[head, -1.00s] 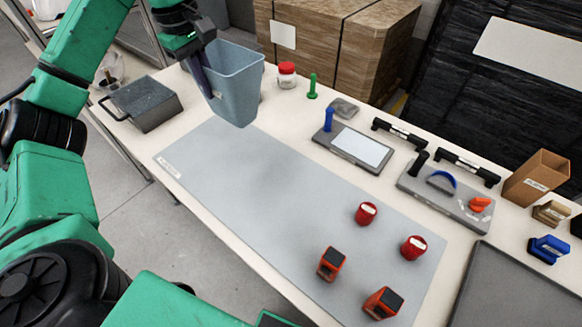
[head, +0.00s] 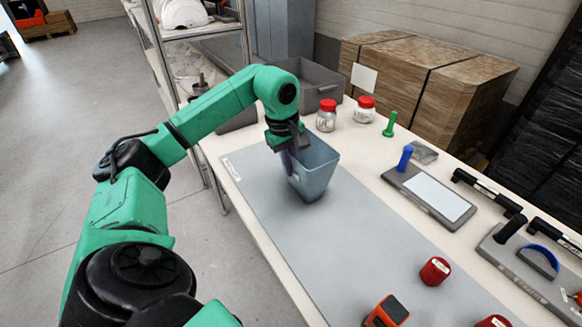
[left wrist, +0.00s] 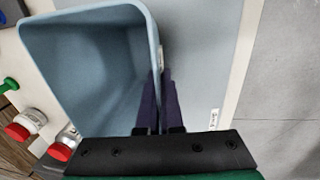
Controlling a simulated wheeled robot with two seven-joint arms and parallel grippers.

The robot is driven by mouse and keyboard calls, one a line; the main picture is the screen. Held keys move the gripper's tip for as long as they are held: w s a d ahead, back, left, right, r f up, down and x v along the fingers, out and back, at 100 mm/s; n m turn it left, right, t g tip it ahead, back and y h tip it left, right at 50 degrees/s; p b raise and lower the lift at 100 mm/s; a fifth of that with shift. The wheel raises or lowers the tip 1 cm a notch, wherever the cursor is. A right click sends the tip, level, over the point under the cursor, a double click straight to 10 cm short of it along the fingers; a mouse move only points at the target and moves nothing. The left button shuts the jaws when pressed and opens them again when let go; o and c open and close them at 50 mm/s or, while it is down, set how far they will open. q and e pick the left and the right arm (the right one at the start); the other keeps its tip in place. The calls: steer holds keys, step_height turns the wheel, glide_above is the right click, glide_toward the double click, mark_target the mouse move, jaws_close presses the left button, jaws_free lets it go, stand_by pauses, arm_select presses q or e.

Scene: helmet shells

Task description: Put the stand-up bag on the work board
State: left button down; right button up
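An open, tapered blue-grey container (head: 313,178) is upright at the far-left end of the grey work board (head: 360,250). It is the only thing seen that could be the stand-up bag; it looks like a stiff tub. My left gripper (head: 289,160) is shut on its left wall. In the left wrist view, the dark fingers (left wrist: 161,90) straddle the wall of the container (left wrist: 90,65), one inside and one outside. The container's inside looks empty. I cannot tell whether its base touches the board. My right gripper is not in view.
Two red-lidded jars (head: 326,115) (head: 365,109) and a grey crate (head: 308,80) stand behind. A green peg (head: 389,124) and a tray with a blue handle (head: 430,193) are to the right. A red cylinder (head: 435,271) and an orange block (head: 387,312) stand on the board's near part.

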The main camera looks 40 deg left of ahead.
arm_select(q)
steer(key=c, duration=1.1)
jaws_free()
steer(key=shift+f, duration=0.1)
steer(key=shift+r, duration=0.65)
steer(key=r, duration=0.3)
steer(key=s+r+p, duration=0.1)
steer(key=r, duration=0.3)
steer(key=r+p, duration=0.1)
steer(key=r, duration=0.3)
steer(key=shift+s+a, duration=0.3)
steer(key=shift+s, duration=0.05)
